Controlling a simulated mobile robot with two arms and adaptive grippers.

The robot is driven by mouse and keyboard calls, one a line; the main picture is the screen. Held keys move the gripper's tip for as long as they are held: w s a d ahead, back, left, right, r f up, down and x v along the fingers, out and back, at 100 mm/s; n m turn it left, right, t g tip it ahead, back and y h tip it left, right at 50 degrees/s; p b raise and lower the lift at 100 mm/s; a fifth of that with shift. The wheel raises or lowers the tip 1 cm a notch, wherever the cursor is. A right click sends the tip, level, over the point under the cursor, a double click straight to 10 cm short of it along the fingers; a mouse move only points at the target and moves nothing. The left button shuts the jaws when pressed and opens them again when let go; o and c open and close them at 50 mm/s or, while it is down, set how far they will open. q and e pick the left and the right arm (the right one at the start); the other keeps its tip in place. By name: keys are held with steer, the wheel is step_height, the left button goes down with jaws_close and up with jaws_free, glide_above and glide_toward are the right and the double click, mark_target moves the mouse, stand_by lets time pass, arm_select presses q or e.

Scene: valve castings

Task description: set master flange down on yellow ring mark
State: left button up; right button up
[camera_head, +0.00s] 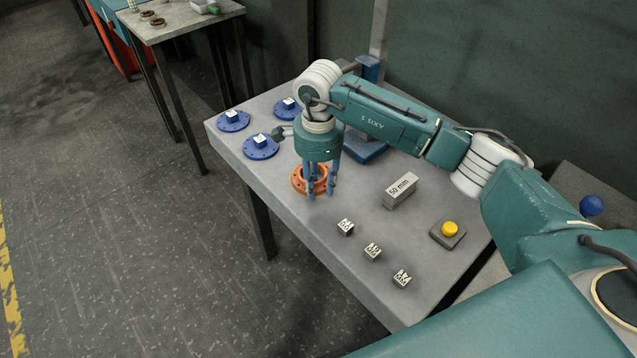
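An orange flange (298,181), the only one of that colour and likely the master flange, lies flat or nearly flat at the table's middle, under my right gripper (322,189). The gripper points down and its blue fingers reach to the flange's level, overlapping it in view. I cannot tell whether they press on it, or whether the flange touches the table. No yellow ring mark shows; the area under the flange is hidden. My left gripper is not in view.
Several blue flanges (261,153) with white marked cubes sit at the table's left end. A "50 mm" block (400,190), small marked cubes (372,252) and a yellow button (449,229) stand nearer. A blue-based post (368,152) is behind the gripper.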

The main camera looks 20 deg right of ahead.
steer(key=shift+r, duration=0.1)
steer(key=shift+r, duration=0.25)
step_height(320, 180, up, 12)
steer(key=b, duration=0.2)
steer(key=shift+f+b, duration=0.2)
steer(key=shift+b, duration=0.2)
